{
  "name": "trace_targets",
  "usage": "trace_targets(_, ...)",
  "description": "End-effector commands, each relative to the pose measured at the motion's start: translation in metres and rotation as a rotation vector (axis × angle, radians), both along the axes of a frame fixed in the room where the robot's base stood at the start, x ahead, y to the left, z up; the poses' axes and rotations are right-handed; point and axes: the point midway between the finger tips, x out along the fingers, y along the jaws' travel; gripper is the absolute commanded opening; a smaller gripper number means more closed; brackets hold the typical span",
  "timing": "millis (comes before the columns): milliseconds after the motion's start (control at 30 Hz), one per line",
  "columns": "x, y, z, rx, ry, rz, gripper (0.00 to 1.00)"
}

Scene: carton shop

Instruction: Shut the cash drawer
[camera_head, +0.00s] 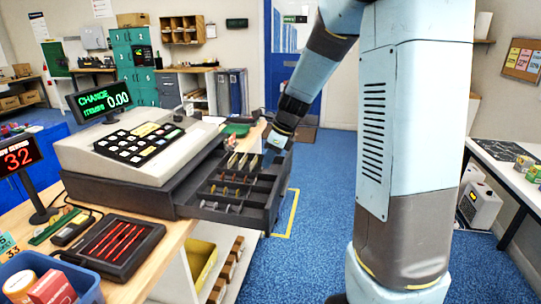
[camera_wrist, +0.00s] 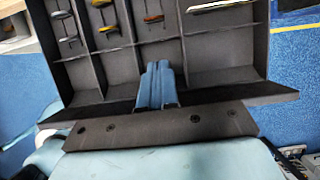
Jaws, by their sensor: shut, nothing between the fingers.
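The cash drawer (camera_head: 270,205) stands open, sticking out to the right from under the cash register (camera_head: 150,140) on the counter. Its compartments hold coins and notes under clips. It fills the upper part of the wrist view (camera_wrist: 215,75), with its dark front wall across the middle. My gripper (camera_head: 275,150) is at the far outer corner of the drawer in the head view. Its blue fingers (camera_wrist: 158,85) are shut with nothing between them, and overlap the drawer's front edge in the wrist view. I cannot tell whether they touch it.
A green-lit display (camera_head: 103,100) rises behind the register. A black tray with red strips (camera_head: 110,248) and a blue bin (camera_head: 50,275) sit on the near counter. Open shelves (camera_head: 205,265) lie below the drawer. Blue floor (camera_head: 320,200) is clear right of the drawer.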

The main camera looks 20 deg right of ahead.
Motion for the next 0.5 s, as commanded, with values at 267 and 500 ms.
trace_targets(267, 0.007, 0.014, -0.039, 0.0, 0.003, 0.002, 0.0)
trace_targets(500, 0.01, 0.019, -0.053, 0.001, 0.001, 0.003, 0.0)
